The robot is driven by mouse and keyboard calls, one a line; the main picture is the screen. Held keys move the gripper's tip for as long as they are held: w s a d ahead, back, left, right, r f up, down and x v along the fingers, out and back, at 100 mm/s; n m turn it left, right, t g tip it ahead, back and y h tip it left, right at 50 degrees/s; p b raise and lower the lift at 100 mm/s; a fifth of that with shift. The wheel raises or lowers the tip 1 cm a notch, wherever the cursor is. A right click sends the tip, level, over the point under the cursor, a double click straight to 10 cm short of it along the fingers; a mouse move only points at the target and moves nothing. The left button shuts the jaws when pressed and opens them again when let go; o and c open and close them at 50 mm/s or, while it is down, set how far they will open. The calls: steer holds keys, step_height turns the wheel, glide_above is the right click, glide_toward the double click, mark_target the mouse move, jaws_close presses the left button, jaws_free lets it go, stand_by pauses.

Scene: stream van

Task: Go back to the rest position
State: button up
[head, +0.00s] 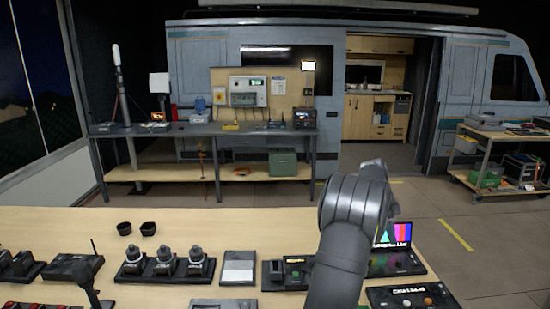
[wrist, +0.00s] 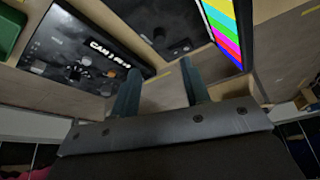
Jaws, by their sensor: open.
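My gripper (wrist: 163,88) shows in the wrist view with its two dark fingers apart and nothing between them. In the head view my arm rises from the front edge of the table, right of the middle, and its end is hidden behind the arm's own links. In the wrist view a black panel with a white label (wrist: 85,55) lies left of the fingers. A screen with coloured bars (wrist: 228,30) is at the upper right.
A wooden table (head: 180,222) carries joystick units (head: 165,262), two black cups (head: 148,228), a grey-and-white pad (head: 238,267), and a colour-bar screen (head: 393,235) beside my arm. A workbench (head: 215,130), a van (head: 200,60) and a cart (head: 480,150) stand behind.

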mark_target(399, 261)
steer(key=x, duration=1)
steer(key=shift+d+f, duration=0.15)
steer(key=shift+f, duration=0.1)
